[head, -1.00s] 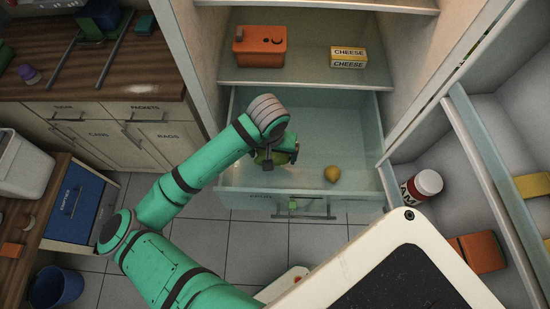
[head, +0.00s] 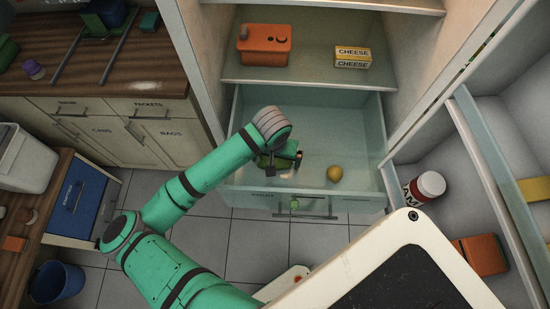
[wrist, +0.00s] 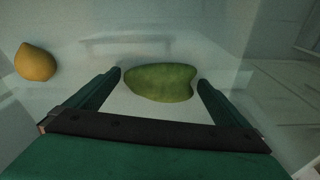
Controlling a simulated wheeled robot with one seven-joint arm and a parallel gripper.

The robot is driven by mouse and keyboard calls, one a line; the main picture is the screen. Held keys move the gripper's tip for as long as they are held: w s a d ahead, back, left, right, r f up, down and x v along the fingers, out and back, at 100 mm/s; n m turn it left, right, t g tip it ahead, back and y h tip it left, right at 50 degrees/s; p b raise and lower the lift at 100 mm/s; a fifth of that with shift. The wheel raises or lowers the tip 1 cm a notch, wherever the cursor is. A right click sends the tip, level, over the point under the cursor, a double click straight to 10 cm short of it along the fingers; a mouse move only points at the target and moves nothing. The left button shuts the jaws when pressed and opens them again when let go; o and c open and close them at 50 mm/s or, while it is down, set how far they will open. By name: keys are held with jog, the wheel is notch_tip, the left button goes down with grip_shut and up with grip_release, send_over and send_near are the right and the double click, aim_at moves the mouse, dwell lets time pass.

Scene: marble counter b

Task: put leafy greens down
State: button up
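The leafy greens (wrist: 160,82), a green leaf-shaped bundle, lie in the pulled-out clear fridge drawer (head: 345,200). In the wrist view they sit between the fingers of my gripper (wrist: 160,80), with a small gap showing at each side. My gripper is open around them, low in the drawer. In the head view my gripper (head: 280,160) is inside the drawer's left half, and my wrist mostly hides the greens there.
A yellow lemon (head: 334,174) lies in the drawer to the right and shows at left in the wrist view (wrist: 35,63). On the shelf above are an orange box (head: 263,45) and cheese packs (head: 352,57). A jar (head: 425,185) stands in the door at right.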

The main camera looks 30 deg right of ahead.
notch_tip(320, 180, up, 12)
jog(key=s+a, duration=0.1)
jog(key=shift+r, duration=0.15)
dwell(0.4)
dwell(0.4)
